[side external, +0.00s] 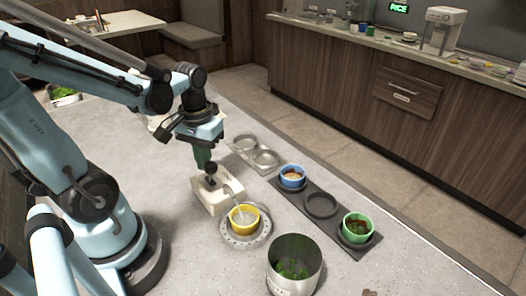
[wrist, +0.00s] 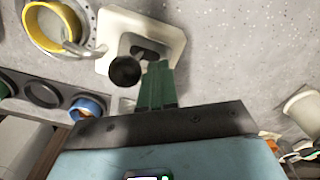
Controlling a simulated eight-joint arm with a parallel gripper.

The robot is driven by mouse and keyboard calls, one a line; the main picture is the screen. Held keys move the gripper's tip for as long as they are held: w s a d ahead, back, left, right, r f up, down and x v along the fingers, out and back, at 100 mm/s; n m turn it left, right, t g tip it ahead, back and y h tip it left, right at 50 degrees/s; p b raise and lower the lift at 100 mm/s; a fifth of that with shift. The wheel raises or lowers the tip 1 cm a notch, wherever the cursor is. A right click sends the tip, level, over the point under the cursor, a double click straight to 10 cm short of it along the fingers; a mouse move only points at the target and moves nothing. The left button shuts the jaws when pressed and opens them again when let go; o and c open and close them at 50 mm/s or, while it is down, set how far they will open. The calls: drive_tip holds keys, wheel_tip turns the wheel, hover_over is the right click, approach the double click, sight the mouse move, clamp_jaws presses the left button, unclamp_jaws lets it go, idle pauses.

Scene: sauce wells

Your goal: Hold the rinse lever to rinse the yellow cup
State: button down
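The yellow cup (side external: 244,229) stands upright on a round metal drain plate (side external: 262,238), under the thin curved spout (side external: 234,189) of the cream rinser (side external: 214,197). Whether water is running is hard to tell. The rinse lever has a black ball knob (side external: 211,168). My gripper (side external: 204,160) is right at the knob, pointing down. In the wrist view its green fingers (wrist: 157,80) lie together, with nothing visible between them, just beside the black knob (wrist: 125,71). I cannot tell if they touch it. The yellow cup (wrist: 47,40) also shows there, at upper left.
A dark tray (side external: 333,232) holds a blue cup (side external: 292,177) and a green cup (side external: 357,228) around an empty well. A metal pot (side external: 293,270) with greens stands in front. A grey two-well tray (side external: 244,143) lies behind the rinser. Counter left of the pot is clear.

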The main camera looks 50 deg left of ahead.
drive_tip(key=shift+a, duration=2.5)
wheel_tip(320, 180, up, 8)
drive_tip(key=w+d+m+t, duration=0.3)
drive_tip(key=d, duration=0.4)
drive_tip(key=w+d+f+m+t, duration=0.1)
drive_tip(key=w+d+m+t, duration=0.2)
drive_tip(key=d, duration=0.3)
drive_tip(key=shift+d+t, duration=0.4)
drive_tip(key=shift+t, duration=0.2)
